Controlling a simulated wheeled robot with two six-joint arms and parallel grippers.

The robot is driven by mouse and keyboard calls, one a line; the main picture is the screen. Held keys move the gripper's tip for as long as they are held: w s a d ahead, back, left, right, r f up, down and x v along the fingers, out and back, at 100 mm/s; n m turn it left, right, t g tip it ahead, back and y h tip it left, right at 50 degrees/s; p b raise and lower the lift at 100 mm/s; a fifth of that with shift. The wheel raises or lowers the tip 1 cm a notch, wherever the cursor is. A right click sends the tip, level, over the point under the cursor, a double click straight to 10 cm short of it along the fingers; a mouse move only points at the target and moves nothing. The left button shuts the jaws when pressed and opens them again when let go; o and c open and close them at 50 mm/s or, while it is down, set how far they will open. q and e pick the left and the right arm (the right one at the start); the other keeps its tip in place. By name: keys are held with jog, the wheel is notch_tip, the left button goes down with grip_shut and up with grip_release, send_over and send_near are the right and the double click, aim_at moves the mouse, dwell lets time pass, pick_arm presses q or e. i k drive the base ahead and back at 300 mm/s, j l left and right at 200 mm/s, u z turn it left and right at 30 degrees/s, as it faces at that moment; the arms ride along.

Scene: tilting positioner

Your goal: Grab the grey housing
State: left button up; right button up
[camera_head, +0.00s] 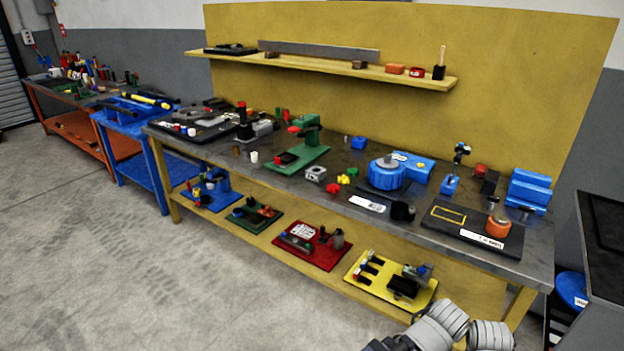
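A small light-grey block with a round opening (315,173), which looks like the grey housing, sits on the workbench (335,200) near its front edge. It stands just in front of the green fixture plate and left of small yellow and red parts. Nothing is touching it from my side. Grey links of my own arm show at the bottom right edge, well below and in front of the bench. No gripper fingers can be made out. My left arm does not show.
A blue round positioner (386,174) stands right of the block. A green fixture (300,158) stands behind it. A black plate with an orange part (487,231) lies farther right. Coloured fixture boards fill the lower shelf. The floor (130,270) at left is clear.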

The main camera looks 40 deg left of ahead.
aim_at(315, 174)
jog(key=u, duration=1.65)
